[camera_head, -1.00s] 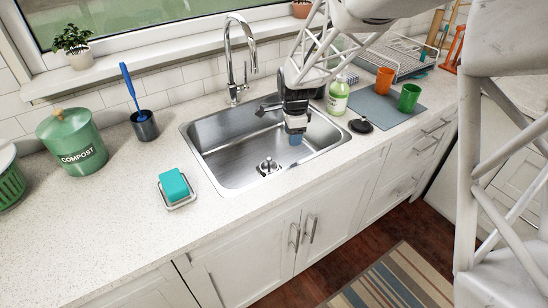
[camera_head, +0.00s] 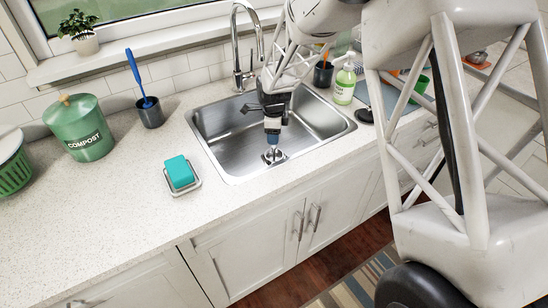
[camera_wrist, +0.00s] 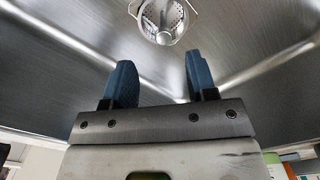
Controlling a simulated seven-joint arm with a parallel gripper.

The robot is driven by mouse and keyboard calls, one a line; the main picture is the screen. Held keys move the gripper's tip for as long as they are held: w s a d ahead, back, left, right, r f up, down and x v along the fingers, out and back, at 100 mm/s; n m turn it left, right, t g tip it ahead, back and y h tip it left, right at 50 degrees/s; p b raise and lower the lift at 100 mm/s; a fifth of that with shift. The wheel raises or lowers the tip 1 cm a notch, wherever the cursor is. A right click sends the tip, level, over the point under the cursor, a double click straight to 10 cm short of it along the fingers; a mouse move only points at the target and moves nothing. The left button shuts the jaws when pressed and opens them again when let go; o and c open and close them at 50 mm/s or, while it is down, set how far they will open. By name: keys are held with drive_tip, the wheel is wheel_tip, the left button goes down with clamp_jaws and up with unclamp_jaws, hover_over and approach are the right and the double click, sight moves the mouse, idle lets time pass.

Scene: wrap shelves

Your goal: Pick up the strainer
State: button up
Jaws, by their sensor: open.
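The strainer (camera_head: 273,156) is a small metal basket with a knob, at the bottom of the steel sink (camera_head: 210,140). In the wrist view the strainer (camera_wrist: 163,20) shows at the top centre, with its perforated bowl and central knob visible. My gripper (camera_head: 272,137) reaches down into the sink, its tip appearing just above and behind the strainer in the head view. In the wrist view my gripper (camera_wrist: 159,75) has its two blue fingers apart with nothing between them. The strainer lies beyond the fingertips there. Contact with it is not visible.
The faucet (camera_head: 237,50) stands behind the sink. A soap bottle (camera_head: 345,84) and a dark stopper (camera_head: 364,114) are on the counter at the right. A teal sponge (camera_head: 179,171) on a dish sits left of the sink. The sink walls surround my gripper.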

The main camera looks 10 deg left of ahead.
sight(275, 149)
drive_tip(key=shift+f, duration=1.25)
drive_tip(key=shift+f, duration=0.15)
drive_tip(key=shift+w+d+f, duration=0.1)
drive_tip(key=shift+w+f, duration=0.05)
drive_tip(key=shift+f, duration=1.1)
drive_tip(key=shift+w+f, duration=0.1)
drive_tip(key=shift+f, duration=1.1)
clamp_jaws()
